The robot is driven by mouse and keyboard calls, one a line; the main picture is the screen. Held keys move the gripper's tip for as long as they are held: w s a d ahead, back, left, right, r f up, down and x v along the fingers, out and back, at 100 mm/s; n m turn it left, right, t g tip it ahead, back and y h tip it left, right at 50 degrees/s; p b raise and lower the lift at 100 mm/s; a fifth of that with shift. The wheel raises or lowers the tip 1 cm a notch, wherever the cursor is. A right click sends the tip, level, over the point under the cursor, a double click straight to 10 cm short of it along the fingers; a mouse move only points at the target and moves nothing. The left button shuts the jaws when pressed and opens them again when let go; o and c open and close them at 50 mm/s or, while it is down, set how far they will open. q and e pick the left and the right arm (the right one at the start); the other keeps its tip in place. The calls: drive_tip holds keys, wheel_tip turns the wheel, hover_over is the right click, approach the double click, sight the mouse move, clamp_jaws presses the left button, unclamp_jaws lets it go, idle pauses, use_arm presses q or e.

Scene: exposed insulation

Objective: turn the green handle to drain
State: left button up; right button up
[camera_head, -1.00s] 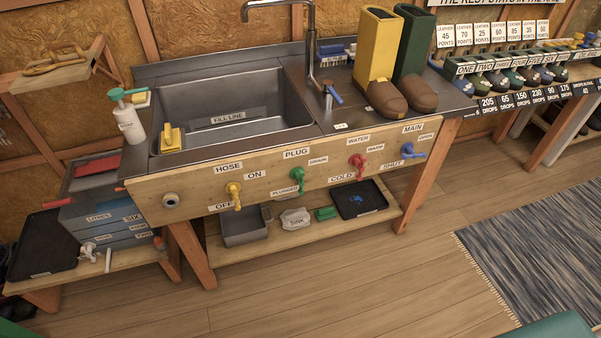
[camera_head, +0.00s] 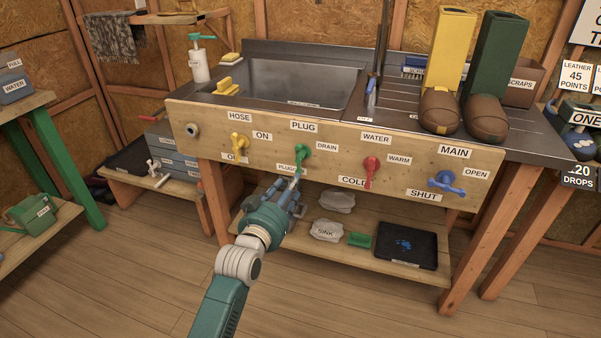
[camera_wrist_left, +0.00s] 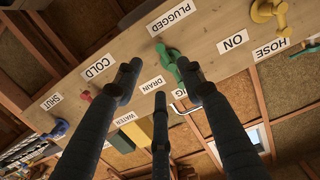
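The green handle (camera_head: 301,152) is on the wooden panel under the PLUG label (camera_head: 303,126). Its lever points down, beside the PLUGGED label (camera_head: 288,168); the DRAIN label (camera_head: 327,147) is to its upper right. My left gripper (camera_head: 290,188) is just below and in front of the handle, fingers spread and pointing up at the panel. In the left wrist view the green handle (camera_wrist_left: 170,62) lies beyond the open fingers (camera_wrist_left: 158,85); one fingertip overlaps its lever. I cannot tell whether they touch. My right gripper is not in view.
The yellow handle (camera_head: 239,143) is to the left, the red handle (camera_head: 370,168) and blue handle (camera_head: 446,182) to the right. A sink (camera_head: 300,85) is above the panel. A low shelf (camera_head: 330,255) holding a black tray (camera_head: 406,246) is below. Floor in front is open.

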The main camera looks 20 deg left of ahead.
use_arm(q)
drive_tip(key=t, duration=0.1)
approach(299, 155)
drive_tip(key=w, duration=0.1)
drive_tip(key=w+b, duration=0.1)
drive_tip(key=w, duration=0.3)
drive_tip(key=w+b, duration=0.1)
drive_tip(key=w, duration=0.3)
drive_tip(key=shift+w+d, duration=0.2)
drive_tip(key=shift+w, duration=0.75)
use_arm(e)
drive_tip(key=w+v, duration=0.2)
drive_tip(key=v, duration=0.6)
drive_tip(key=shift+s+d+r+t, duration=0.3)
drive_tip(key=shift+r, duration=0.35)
